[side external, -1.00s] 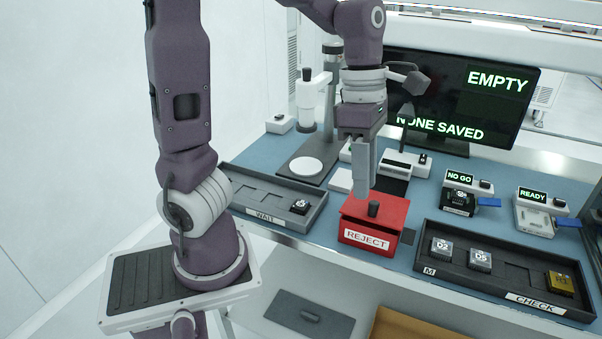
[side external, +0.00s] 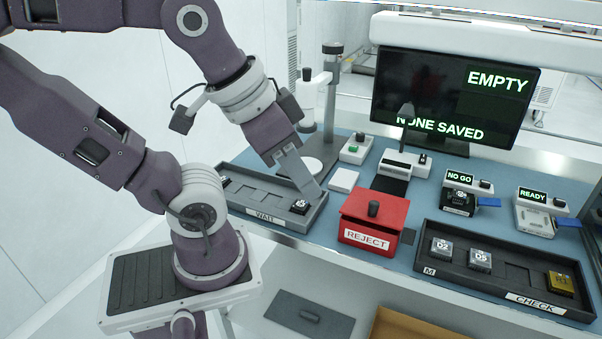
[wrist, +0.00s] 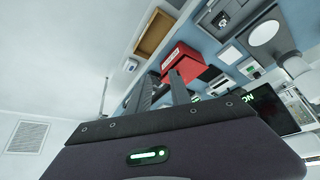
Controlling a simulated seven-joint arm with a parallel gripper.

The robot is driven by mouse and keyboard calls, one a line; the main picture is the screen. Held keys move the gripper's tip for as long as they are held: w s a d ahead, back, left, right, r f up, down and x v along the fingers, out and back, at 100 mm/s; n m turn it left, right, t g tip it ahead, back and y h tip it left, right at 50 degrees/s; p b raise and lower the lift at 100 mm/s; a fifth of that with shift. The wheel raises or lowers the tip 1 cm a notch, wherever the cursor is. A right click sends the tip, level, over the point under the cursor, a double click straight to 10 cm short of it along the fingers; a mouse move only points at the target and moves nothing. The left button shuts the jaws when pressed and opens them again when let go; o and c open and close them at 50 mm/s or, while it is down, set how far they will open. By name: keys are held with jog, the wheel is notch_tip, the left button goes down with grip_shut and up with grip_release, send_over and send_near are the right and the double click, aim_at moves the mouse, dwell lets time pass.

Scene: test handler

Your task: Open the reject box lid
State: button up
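The red reject box (side external: 370,236) stands at the front edge of the blue bench, with a white REJECT label on its front. My gripper (side external: 311,187) is tilted, to the left of the box and apart from the knob, above the right end of the WAIT tray. In the wrist view the two fingers (wrist: 162,88) stand apart with nothing seen between them. The red box (wrist: 187,62) shows just beyond the fingertips there.
The dark WAIT tray (side external: 240,200) is left of the box, holding a chip near its right end. The CHECK tray (side external: 428,263) with several parts is to the right. A white pad (side external: 343,180) lies behind the box. A monitor (side external: 440,95) stands at the back.

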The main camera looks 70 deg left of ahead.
jog(key=shift+o, duration=0.4)
jog(key=shift+o, duration=1.2)
jog(key=shift+w+r, duration=0.1)
jog(key=shift+w, duration=0.15)
jog(key=n+g, duration=0.6)
send_over(375, 202)
notch_tip(375, 202, down, 4)
jog(key=shift+d+f, duration=0.1)
jog(key=shift+f, duration=0.15)
notch_tip(375, 202, down, 7)
jog(key=shift+r, duration=0.2)
jog(key=shift+f, duration=0.3)
grip_shut()
